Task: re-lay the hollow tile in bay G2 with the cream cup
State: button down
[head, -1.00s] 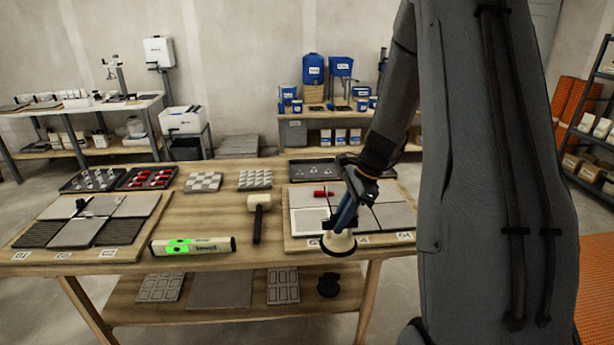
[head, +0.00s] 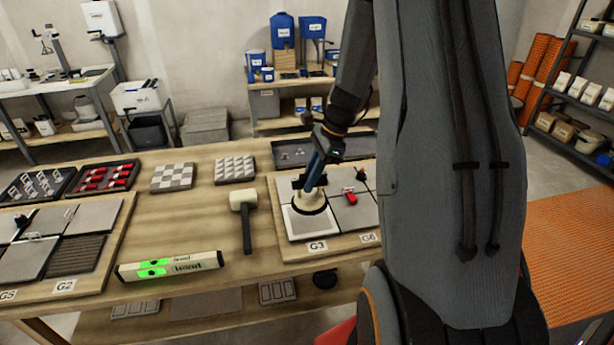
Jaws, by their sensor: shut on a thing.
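My gripper (head: 322,150) is shut on the blue handle of the cream cup (head: 310,200). The cup is upright, with a dark rim below, at a pale-edged tile (head: 308,227) in the front left bay of the right board, behind the label G3. I cannot tell whether the cup touches that tile. The label G2 (head: 63,287) is on the left board, at the front right bay. That bay (head: 76,256) shows a dark ribbed bed with no tile on it.
A level (head: 170,265) with green lights and a mallet (head: 243,212) lie between the boards. A red item (head: 350,198) sits on the right board. Trays of clips (head: 105,175) and two patterned blocks (head: 235,169) stand behind. The left board (head: 110,262) holds several grey tiles.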

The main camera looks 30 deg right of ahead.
aim_at(310, 196)
jog(key=shift+f+b, duration=2.55)
jog(key=shift+f, duration=0.5)
jog(key=shift+f, duration=0.15)
jog(key=c, duration=1.6)
grip_release()
jog(key=shift+o, duration=0.2)
jog(key=b+v, duration=0.1)
jog(key=v, duration=0.7)
jog(key=s+a+f+n+h, duration=0.1)
jog(key=s+a+n+h, duration=0.3)
jog(key=s+a+n, duration=1)
jog(key=a+n, duration=0.4)
jog(key=n, duration=0.3)
jog(key=shift+s+f, duration=0.2)
jog(key=shift+f, duration=0.2)
